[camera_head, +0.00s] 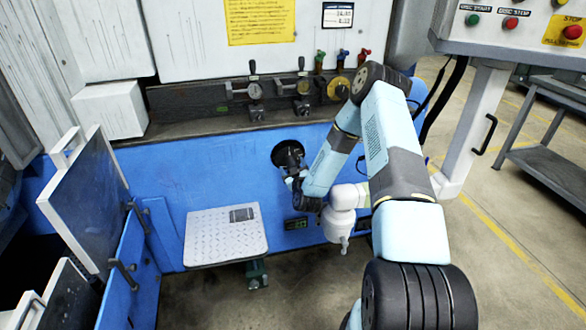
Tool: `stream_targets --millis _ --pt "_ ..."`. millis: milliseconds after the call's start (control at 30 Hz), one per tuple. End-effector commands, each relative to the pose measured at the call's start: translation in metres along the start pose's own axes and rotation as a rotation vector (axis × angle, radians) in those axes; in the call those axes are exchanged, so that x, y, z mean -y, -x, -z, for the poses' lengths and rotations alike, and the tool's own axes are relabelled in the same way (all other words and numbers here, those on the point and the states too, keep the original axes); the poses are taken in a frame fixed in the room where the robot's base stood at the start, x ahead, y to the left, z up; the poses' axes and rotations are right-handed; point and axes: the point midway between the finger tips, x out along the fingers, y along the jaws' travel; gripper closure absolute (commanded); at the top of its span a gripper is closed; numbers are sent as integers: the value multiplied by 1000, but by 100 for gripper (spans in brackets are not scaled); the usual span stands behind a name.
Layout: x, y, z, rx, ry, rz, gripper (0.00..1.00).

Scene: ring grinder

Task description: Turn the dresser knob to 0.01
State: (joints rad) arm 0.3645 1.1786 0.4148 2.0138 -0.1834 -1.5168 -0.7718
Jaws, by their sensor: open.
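A black round knob (286,149) sits on the blue machine front, near the middle of the view; I take it as the dresser knob. My gripper (290,165) is right in front of it, with its fingers open. The dark fingers overlap the dark knob, so I cannot tell whether they touch it or stand around it. The lower part of the knob is hidden by my gripper. A small green readout (296,223) is on the blue front below; its digits are too small to read.
Valves and gauges (255,91) line the ledge above the knob. A white plate (226,236) juts out at lower left, beside an open cabinet door (90,205). A control box (510,28) with buttons stands at upper right. Open floor (500,235) lies right.

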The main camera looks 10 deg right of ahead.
Motion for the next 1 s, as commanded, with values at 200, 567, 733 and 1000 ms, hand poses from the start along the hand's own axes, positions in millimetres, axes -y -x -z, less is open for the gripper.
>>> stream_targets --millis 200,567,733,1000 --pt "0 0 0 0 0 0 25" --pt "0 0 0 0 0 1 59" --pt "1 1 0 0 -1 1 70" --pt "1 1 0 1 -57 2 70"
